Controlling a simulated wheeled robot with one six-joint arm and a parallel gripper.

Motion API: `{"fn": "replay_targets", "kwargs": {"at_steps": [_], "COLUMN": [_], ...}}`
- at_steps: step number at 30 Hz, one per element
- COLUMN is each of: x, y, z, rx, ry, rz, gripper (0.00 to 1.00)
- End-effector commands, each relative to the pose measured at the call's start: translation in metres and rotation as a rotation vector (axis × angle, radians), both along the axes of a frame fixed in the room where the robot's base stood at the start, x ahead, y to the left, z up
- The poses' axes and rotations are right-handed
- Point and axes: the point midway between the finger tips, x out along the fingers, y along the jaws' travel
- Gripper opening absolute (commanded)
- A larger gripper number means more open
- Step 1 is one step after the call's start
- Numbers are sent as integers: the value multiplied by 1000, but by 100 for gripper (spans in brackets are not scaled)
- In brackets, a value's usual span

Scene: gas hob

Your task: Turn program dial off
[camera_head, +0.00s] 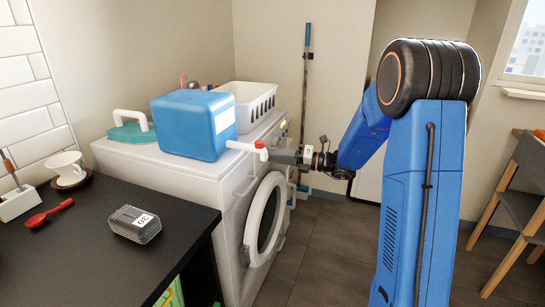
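A white washing machine (185,183) stands beside the dark counter, with its round door (264,222) facing right. Its control panel (244,183) runs along the top of the front face. I cannot make out the program dial; my gripper and the spout cover part of the panel. My gripper (276,156) is at the panel's upper middle, just right of the spout's red end, pointing left toward the machine. The fingers are small and partly hidden, so I cannot tell whether they are open or touching anything.
A blue container (195,124) stands on the machine, its white spout with a red end (261,149) jutting over the front edge near my gripper. A white basket (246,101) is behind it. The dark counter (85,255) is at left. Floor (318,255) before the machine is clear.

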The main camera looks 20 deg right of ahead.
Motion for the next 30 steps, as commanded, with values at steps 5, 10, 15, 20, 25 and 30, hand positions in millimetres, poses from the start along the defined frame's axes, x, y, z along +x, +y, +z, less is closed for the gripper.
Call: {"fn": "replay_targets", "kwargs": {"at_steps": [5, 10, 15, 20, 25, 30], "x": [0, 0, 0, 0, -1, -1], "y": [0, 0, 0, 0, 0, 0], "z": [0, 1, 2, 2, 2, 3], "rx": [-23, -79, -161, -251, -346, -441], "ry": [-33, -107, -222, -344, -476, -607], "rz": [-1, -1, -1, -1, 0, -1], "gripper": [9, 9, 9, 9, 9, 9]}}
